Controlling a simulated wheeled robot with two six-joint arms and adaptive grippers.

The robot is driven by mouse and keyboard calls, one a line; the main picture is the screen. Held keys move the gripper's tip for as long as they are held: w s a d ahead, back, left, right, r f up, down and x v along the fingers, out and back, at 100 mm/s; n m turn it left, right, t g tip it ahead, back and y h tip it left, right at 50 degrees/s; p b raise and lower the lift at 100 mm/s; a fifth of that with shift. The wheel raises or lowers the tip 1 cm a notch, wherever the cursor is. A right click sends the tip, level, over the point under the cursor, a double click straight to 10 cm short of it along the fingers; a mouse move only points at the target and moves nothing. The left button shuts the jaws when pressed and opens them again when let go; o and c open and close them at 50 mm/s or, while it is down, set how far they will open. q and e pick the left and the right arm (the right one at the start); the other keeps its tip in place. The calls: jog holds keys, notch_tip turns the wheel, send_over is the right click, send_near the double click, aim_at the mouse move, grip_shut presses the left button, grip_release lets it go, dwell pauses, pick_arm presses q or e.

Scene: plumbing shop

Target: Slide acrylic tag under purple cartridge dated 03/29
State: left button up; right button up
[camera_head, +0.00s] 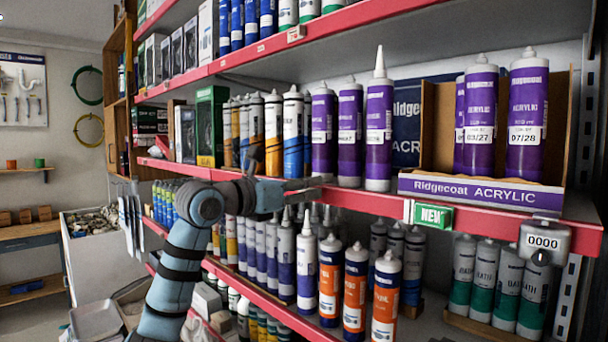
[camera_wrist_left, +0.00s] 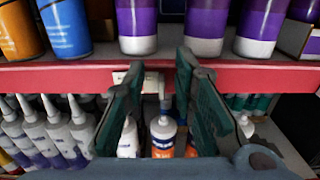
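Several purple cartridges stand on the middle shelf in the head view, one of them tall with a long nozzle (camera_head: 379,125). Two in the open display box carry date labels, a 03/27 cartridge (camera_head: 476,125) and a 07/28 cartridge (camera_head: 527,120). I cannot read 03/29 on any cartridge. A small pale tag (camera_wrist_left: 152,82) sits on the red shelf edge in the wrist view, partly hidden by a finger; its text is unreadable. My left gripper (camera_head: 308,184) is at the shelf edge, its fingers apart (camera_wrist_left: 160,75) in front of the tag. My right gripper is out of view.
The red shelf rail (camera_wrist_left: 60,76) runs across in front of my fingers. A green NEW sign (camera_head: 433,215) and a 0000 counter box (camera_head: 543,240) hang at the right. Orange and white cartridges (camera_head: 355,285) stand on the shelf below, under my gripper.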

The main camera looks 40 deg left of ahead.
pick_arm(q)
notch_tip(320, 180, up, 9)
jog(key=shift+f, duration=0.1)
dwell(0.3)
